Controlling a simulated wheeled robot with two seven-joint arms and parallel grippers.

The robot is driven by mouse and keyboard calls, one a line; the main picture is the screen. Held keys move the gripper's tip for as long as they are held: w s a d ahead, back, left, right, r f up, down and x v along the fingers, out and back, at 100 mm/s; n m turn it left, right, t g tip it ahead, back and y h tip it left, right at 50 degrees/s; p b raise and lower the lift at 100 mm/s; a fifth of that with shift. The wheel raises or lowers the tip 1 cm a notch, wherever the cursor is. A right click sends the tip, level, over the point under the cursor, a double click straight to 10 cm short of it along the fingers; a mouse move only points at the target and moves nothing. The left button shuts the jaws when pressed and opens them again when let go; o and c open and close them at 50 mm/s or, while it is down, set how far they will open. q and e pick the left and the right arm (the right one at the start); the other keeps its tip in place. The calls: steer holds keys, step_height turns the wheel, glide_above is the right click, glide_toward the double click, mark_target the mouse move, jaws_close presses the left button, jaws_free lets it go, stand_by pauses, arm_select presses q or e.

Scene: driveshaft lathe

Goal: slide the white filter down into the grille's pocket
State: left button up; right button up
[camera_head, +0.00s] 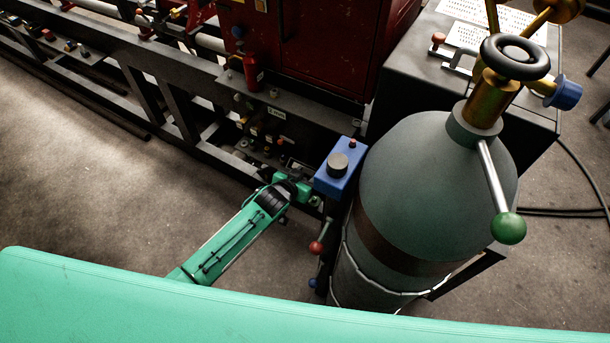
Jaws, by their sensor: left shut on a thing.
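My left gripper (292,190) is at the end of the green arm, low beside the front of the dark machine frame and just left of a blue box. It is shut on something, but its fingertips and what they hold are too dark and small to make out. I cannot pick out the white filter. I cannot identify the grille or its pocket among the dark parts around the gripper. My right gripper is not in view.
A large grey-green gas cylinder (420,170) stands at the right, with levers and a valve. A dark red cabinet (320,45) rises behind. Bare floor (120,190) lies at the left.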

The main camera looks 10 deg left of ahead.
arm_select(q)
steer(key=shift+w+f, duration=0.15)
steer(key=shift+f, duration=0.05)
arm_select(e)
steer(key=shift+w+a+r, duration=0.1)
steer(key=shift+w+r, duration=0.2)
arm_select(q)
steer(key=o, duration=1.3)
steer(key=shift+o, duration=0.2)
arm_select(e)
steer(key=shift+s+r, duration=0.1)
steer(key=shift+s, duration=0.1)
arm_select(q)
steer(key=v, duration=1.4)
steer(key=shift+p, duration=0.3)
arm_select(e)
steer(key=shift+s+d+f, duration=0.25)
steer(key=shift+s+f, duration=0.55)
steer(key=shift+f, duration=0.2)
arm_select(q)
steer(key=shift+d, duration=0.1)
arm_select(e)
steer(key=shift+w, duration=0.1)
